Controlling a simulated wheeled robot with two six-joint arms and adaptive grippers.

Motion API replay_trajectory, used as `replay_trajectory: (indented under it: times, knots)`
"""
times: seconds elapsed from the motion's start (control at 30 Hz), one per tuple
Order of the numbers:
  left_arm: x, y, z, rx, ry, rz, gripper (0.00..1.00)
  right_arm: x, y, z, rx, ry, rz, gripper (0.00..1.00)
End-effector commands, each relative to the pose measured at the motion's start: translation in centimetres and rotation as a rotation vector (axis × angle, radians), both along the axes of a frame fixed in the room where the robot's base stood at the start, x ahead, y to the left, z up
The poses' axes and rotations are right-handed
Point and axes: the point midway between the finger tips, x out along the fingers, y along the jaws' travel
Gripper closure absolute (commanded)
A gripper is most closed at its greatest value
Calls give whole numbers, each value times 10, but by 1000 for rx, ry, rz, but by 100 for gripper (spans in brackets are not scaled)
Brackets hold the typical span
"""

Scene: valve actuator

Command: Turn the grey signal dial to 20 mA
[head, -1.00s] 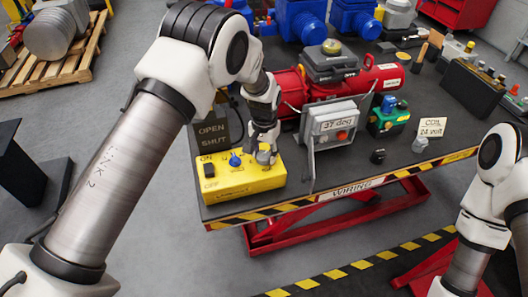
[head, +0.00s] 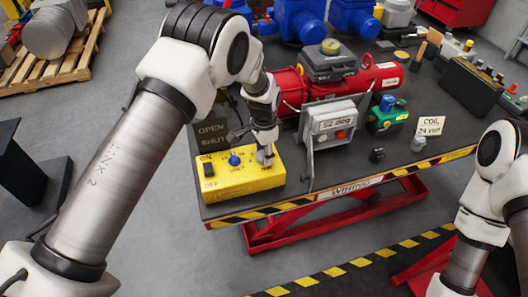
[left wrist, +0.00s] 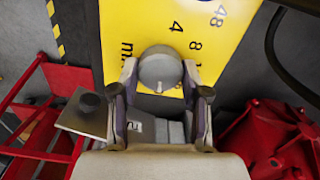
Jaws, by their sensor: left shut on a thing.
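The yellow box (head: 243,182) sits at the near left corner of the table. Its grey signal dial (left wrist: 160,66) shows between my fingertips in the left wrist view, with a pale pointer mark on the edge facing my gripper. Printed figures, including 4 and 8, stand around it; some of the scale is hidden by the fingers. My left gripper (head: 265,155) reaches down onto the dial from above and is shut on it; it also shows in the left wrist view (left wrist: 160,74). My right gripper is outside the views.
A grey display box (head: 333,121) reading about 52 deg stands right of the dial, before a red actuator (head: 378,82). The yellow box also carries a blue knob (head: 235,159) and a black ON/OFF switch (head: 209,170). A small green box (head: 388,121) stands farther right.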

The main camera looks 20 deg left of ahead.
Motion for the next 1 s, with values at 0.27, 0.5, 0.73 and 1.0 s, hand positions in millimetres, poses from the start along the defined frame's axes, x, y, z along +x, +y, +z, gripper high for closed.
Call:
replay_trajectory:
  times: [0.27,0.5,0.73,1.0]
  knots:
    - [-3,0,-4,1,9,-7,89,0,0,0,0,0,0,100]
    - [-2,0,-3,0,7,-6,29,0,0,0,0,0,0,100]
    - [-1,0,-1,0,3,-5,29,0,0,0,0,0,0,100]
    - [0,0,35,1,-2,-6,29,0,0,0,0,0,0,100]
